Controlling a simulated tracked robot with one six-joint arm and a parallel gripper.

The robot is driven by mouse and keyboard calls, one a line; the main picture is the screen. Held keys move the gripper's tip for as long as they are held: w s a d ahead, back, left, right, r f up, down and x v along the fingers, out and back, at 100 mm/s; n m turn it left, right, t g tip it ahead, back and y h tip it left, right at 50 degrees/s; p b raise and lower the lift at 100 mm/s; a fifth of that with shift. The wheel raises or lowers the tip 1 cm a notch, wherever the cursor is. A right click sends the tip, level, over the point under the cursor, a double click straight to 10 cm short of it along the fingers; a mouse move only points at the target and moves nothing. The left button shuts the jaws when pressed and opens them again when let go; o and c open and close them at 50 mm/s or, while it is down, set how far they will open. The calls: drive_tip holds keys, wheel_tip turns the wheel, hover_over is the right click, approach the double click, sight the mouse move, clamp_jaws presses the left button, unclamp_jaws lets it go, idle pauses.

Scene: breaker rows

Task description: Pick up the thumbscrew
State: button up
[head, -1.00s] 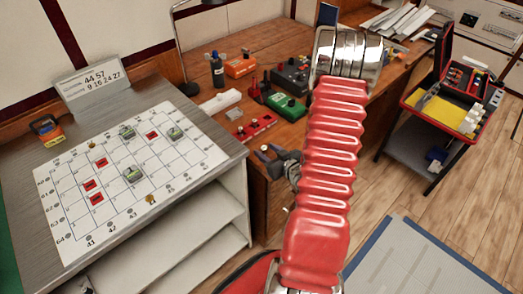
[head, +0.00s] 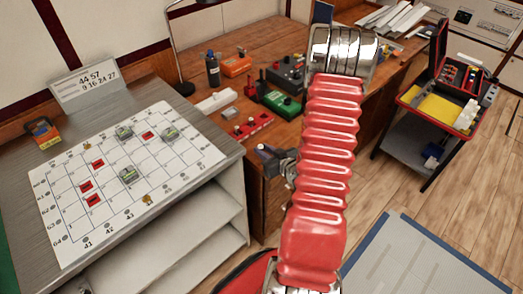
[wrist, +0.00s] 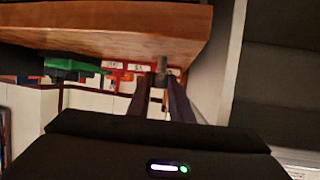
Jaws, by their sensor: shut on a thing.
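My gripper (wrist: 161,88) shows in the wrist view with its two dark fingers close together. A small grey-brown upright piece, which looks like the thumbscrew (wrist: 162,67), is held between the fingertips. It stands out beyond them against the wooden bench edge. In the head view my gripper (head: 268,152) is by the bench's front corner, partly behind my red arm. The thumbscrew cannot be made out there.
The wooden bench (head: 300,38) holds a green device (head: 282,103), a red strip (head: 253,126) and a dark bottle (head: 213,70). A grid board (head: 110,215) with several pieces lies on the left cabinet. A tool cart (head: 415,112) stands at right.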

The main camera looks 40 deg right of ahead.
drive_tip(key=shift+r, duration=0.15)
clamp_jaws()
wheel_tip(320, 180, up, 10)
idle(0.6)
idle(0.4)
drive_tip(key=shift+s, duration=0.1)
